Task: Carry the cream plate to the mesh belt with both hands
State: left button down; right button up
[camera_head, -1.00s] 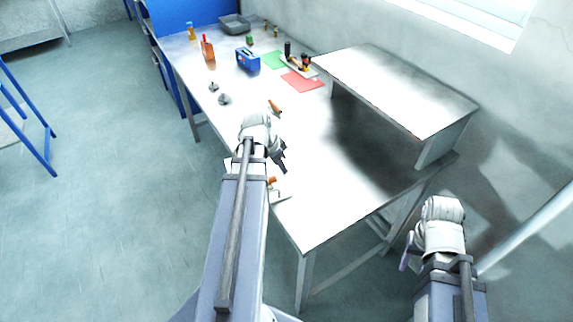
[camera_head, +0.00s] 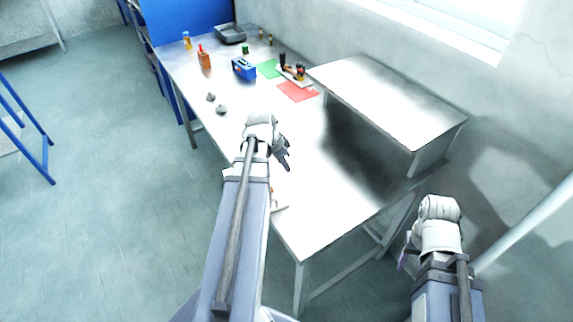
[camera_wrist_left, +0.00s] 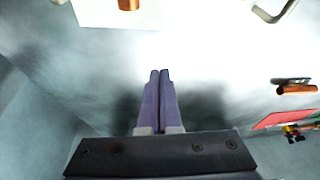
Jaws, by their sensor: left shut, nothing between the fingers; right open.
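A pale flat piece (camera_head: 280,203) shows at the table's near edge, mostly hidden behind my left forearm; I cannot tell whether it is the cream plate. In the left wrist view a pale slab (camera_wrist_left: 105,14) with a copper-coloured grip (camera_wrist_left: 128,4) is cut off at the top. A second copper-coloured grip (camera_wrist_left: 297,89) on a dark bracket is at the right. My left gripper (camera_head: 285,160) is above the table, shut and empty; its fingers (camera_wrist_left: 160,76) touch each other. My right gripper (camera_head: 404,258) is low right, beyond the table's edge, open and partly hidden. I cannot make out a mesh belt.
A raised white shelf (camera_head: 390,98) stands on the right of the white table (camera_head: 310,210). A blue box (camera_head: 243,68), an orange bottle (camera_head: 204,58), a grey tray (camera_head: 230,34) and a red mat (camera_head: 297,92) are at the far end. The table's front right is clear.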

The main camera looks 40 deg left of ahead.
pick_arm(q)
jog(key=c, duration=1.6)
grip_release()
jog(key=p+v, duration=0.4)
jog(key=v, duration=0.1)
jog(key=shift+r, duration=0.2)
pick_arm(e)
notch_tip(320, 180, up, 5)
jog(key=shift+r, duration=0.1)
jog(key=shift+c, duration=0.2)
